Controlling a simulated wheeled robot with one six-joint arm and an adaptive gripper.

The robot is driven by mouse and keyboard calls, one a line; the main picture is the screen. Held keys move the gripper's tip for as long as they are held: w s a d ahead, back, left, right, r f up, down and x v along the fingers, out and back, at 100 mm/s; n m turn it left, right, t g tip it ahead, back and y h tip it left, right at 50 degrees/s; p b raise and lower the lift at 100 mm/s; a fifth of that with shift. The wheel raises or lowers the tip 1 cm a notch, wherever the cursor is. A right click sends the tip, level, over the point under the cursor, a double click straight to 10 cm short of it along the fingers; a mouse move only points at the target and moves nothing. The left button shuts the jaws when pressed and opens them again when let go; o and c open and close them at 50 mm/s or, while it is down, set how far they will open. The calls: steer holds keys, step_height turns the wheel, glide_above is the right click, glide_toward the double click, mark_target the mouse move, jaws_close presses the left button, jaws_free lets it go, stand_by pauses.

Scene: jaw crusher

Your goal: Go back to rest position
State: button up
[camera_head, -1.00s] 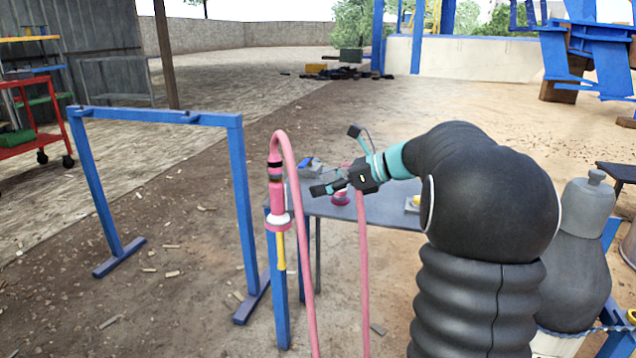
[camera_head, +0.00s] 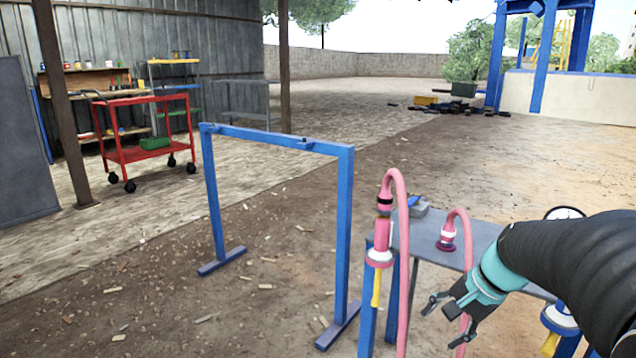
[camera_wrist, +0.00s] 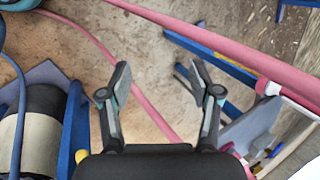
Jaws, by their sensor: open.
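My gripper (camera_head: 447,322) is open and empty at the lower right of the head view, in front of the small grey table. Its two spread fingers also show in the wrist view (camera_wrist: 160,88), with bare ground and a pink hose between and behind them. The black sleeve of my arm comes in from the right edge of the head view, with a teal band at the wrist.
A pink hose tool (camera_head: 380,250) hangs at a blue post left of my gripper. Another pink fitting (camera_head: 447,238) stands on the grey table (camera_head: 478,232). A blue frame (camera_head: 345,220) stands left. A red cart (camera_head: 125,155) is farther back. Open ground lies between.

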steer(key=s+a+r+n+h+p, duration=0.1)
steer(key=s+a+r+n, duration=0.1)
steer(key=s, duration=0.3)
steer(key=s+a+r+n+t+h+p, duration=0.1)
steer(key=s+a+r+n, duration=0.1)
steer(key=s+n, duration=0.3)
steer(key=s+a+r+n+t+h+p, duration=0.1)
steer(key=s+a+r+n, duration=0.1)
steer(key=s, duration=0.5)
steer(key=shift+s+a+r+n+h, duration=0.25)
steer(key=shift+a+n+h, duration=0.15)
steer(key=shift+a+n, duration=0.55)
steer(key=shift+a, duration=0.1)
